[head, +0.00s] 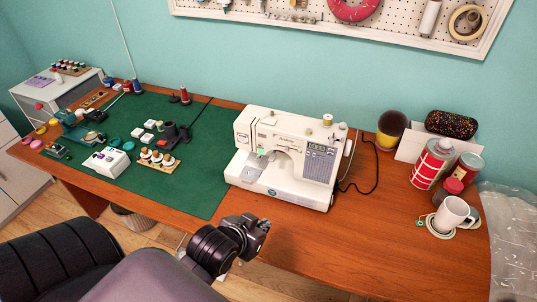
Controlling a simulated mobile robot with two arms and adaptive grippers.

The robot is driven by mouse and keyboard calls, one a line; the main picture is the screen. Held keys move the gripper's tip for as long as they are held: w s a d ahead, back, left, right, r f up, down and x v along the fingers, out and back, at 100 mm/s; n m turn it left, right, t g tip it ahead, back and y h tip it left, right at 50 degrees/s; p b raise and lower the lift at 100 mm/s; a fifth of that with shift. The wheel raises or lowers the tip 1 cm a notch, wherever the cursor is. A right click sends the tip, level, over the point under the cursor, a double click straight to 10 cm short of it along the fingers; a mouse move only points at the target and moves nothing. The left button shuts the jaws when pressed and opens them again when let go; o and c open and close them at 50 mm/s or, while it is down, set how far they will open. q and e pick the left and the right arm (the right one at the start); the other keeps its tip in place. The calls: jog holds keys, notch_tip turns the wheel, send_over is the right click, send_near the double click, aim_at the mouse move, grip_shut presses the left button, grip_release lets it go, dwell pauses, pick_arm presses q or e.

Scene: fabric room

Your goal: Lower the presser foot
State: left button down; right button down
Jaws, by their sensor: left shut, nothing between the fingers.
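The white sewing machine (290,152) stands upright on the brown wooden table, on the right edge of the green mat. Its needle and presser foot area (262,160) faces left of centre under the arm of the machine; the foot is too small to tell whether it is up or down. My left gripper (262,226) is at the table's front edge, in front of the machine and below it in the picture. It is shut and empty, apart from the machine. My right gripper is not in view.
The green mat (205,190) bears spools and small sewing items at left. A black cable (372,180) runs right of the machine. A white mug (452,215), red-and-white cans (430,165) and a dark cup (390,130) stand at right. The table front right of my gripper is clear.

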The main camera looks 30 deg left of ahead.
aim_at(273, 143)
pick_arm(q)
jog(key=w+a+r+n+t+y, duration=0.2)
jog(key=w+a+r+t, duration=0.4)
jog(key=w+a+r, duration=0.3)
jog(key=shift+w+r+n+y, duration=0.3)
jog(key=shift+r, duration=0.05)
jog(key=p+x, duration=0.2)
jog(key=x, duration=0.8)
jog(key=shift+w, duration=0.2)
jog(key=f, duration=0.4)
jog(key=shift+s+p, duration=0.25)
jog(key=shift+p, duration=0.1)
